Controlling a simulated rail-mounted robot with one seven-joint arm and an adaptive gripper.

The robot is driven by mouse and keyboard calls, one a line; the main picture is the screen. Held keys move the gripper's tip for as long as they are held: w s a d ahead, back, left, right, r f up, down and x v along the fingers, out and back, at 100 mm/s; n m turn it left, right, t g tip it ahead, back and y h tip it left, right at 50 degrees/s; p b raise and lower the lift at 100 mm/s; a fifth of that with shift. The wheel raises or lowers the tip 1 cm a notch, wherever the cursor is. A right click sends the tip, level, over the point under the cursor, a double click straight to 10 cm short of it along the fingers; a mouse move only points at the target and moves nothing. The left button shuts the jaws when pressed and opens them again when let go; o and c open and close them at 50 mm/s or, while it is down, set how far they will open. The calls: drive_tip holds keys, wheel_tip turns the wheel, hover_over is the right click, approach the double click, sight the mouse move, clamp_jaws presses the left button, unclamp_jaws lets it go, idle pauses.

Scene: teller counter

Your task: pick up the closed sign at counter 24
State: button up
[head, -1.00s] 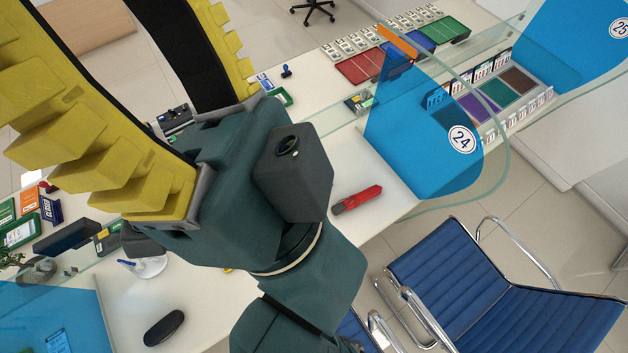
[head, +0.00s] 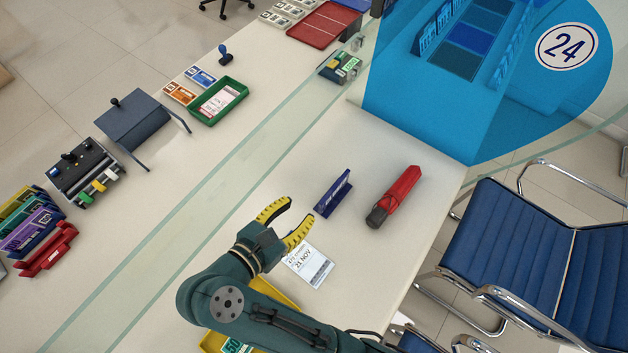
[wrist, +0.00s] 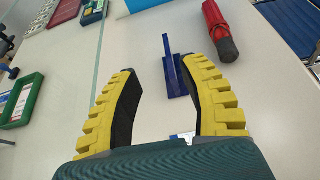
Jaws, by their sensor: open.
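A small dark blue sign (head: 333,193) stands on the white counter in front of the blue divider marked 24 (head: 566,46). Its face has white lettering too small to read. In the wrist view the sign (wrist: 172,68) is seen nearly edge-on, ahead of my fingertips and right of the middle between them. My gripper (head: 292,218) is open and empty, its yellow fingers just left of the sign and apart from it in the head view. The gripper also fills the lower part of the wrist view (wrist: 165,80).
A red folded umbrella (head: 395,196) lies just right of the sign. A printed paper slip (head: 308,265) and a yellow tray (head: 212,342) lie near my arm. A glass screen (head: 200,200) runs along the counter, with a green tray (head: 218,102) behind it.

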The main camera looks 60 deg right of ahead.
wheel_tip(320, 180, down, 7)
drive_tip(key=b, duration=0.5)
approach(335, 189)
drive_tip(key=x, duration=0.6)
drive_tip(key=shift+s+a+f, duration=0.1)
drive_tip(key=shift+f, duration=0.3)
drive_tip(key=x, duration=0.1)
drive_tip(key=b+x, duration=0.1)
drive_tip(key=x, duration=0.1)
drive_tip(key=f+b+x, duration=0.1)
drive_tip(key=shift+w+d+f, duration=0.1)
drive_tip(key=shift+w+d, duration=0.15)
drive_tip(key=shift+w, duration=0.05)
drive_tip(key=shift+d, duration=0.3)
clamp_jaws()
